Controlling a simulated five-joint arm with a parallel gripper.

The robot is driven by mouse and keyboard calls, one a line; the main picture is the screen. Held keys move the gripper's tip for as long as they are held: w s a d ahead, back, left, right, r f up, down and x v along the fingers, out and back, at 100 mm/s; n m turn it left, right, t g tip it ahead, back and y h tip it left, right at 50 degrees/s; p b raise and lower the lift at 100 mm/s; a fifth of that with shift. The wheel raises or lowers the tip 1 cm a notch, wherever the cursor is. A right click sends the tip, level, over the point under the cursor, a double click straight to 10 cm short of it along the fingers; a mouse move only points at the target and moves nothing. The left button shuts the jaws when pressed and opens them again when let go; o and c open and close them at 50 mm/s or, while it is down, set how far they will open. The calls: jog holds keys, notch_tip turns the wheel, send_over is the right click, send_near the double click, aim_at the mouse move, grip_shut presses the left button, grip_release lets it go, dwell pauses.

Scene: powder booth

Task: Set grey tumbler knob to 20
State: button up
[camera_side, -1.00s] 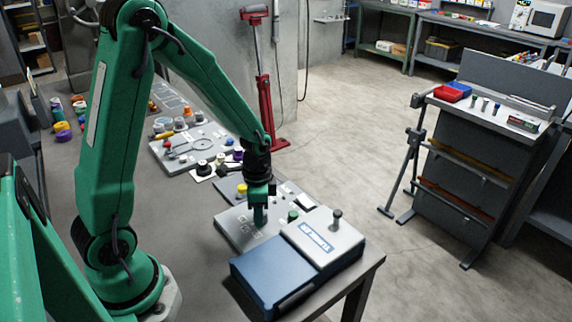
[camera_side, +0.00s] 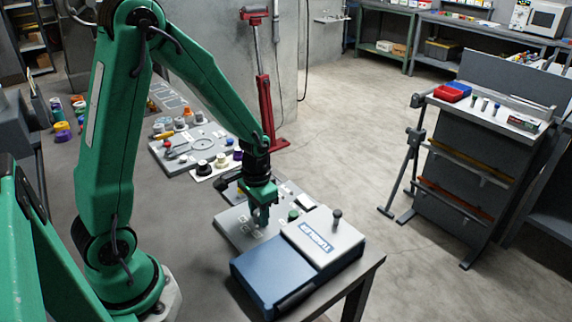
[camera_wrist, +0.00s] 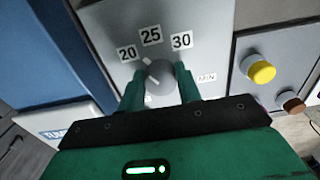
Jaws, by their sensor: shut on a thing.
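The grey tumbler knob (camera_wrist: 158,76) sits on a light grey panel (camera_wrist: 112,16) in the wrist view. Printed labels 20 (camera_wrist: 127,53), 25 (camera_wrist: 151,35) and 30 (camera_wrist: 181,41) arc above it. A pale mark at the knob's upper left points roughly between 20 and 25; its exact aim is hard to tell. My gripper (camera_wrist: 159,80) has its green fingers on either side of the knob, shut on it. In the side view my gripper (camera_side: 262,222) is down at the panel (camera_side: 236,222), and the knob is hidden by it.
A blue and grey box labelled TUMBLER (camera_side: 292,268) stands close on the right, with a dark knob (camera_side: 337,217) on top. A green knob (camera_side: 293,214) is near my gripper. A yellow knob (camera_wrist: 262,72) and a brown knob (camera_wrist: 293,104) sit on a neighbouring panel.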

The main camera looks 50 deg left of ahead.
jog(key=shift+w+a+n, duration=0.15)
jog(key=shift+n, duration=1.05)
jog(key=o, duration=1)
jog(key=shift+c, duration=0.2)
jog(key=shift+r, duration=0.15)
jog(key=shift+r, duration=3.7)
jog(key=shift+r, duration=0.1)
